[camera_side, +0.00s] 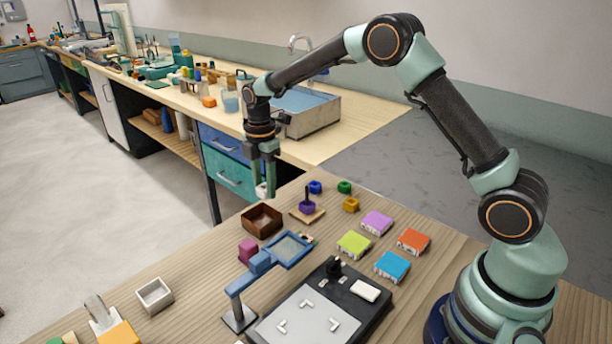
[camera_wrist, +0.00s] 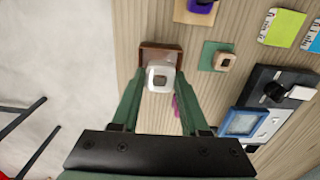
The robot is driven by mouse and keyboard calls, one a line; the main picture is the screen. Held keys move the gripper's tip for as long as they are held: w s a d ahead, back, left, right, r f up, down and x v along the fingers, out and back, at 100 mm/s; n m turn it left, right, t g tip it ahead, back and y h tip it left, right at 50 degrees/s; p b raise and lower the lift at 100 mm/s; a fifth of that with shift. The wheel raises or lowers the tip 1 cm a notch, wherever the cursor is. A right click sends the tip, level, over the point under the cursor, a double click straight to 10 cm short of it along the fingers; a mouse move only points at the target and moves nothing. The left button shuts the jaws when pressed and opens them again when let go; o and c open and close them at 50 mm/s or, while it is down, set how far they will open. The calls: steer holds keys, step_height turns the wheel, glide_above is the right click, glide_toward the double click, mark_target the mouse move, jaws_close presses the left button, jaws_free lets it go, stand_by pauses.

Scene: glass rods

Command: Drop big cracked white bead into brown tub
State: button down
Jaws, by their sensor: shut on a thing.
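My gripper (camera_side: 264,184) is shut on a white bead (camera_wrist: 161,79), which shows a brownish hole in its middle in the wrist view. In the side view the bead (camera_side: 262,190) is a small white patch at the fingertips, partly hidden by them. I cannot make out cracks in it. The brown tub (camera_side: 262,221) stands open on the wooden table, below the bead. In the wrist view the bead overlaps the near part of the tub (camera_wrist: 160,48). The bead is held above the tub, apart from it.
A purple bead sits on a peg stand (camera_side: 307,212) right of the tub. Magenta blocks (camera_side: 248,249) and a blue framed magnifier (camera_side: 290,249) stand nearer the front. A small white tray (camera_side: 154,294) is at the left. The table edge runs close behind the tub.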

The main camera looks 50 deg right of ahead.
steer(key=shift+c, duration=1.7)
jaws_free()
steer(key=shift+r, duration=0.1)
step_height(320, 180, up, 12)
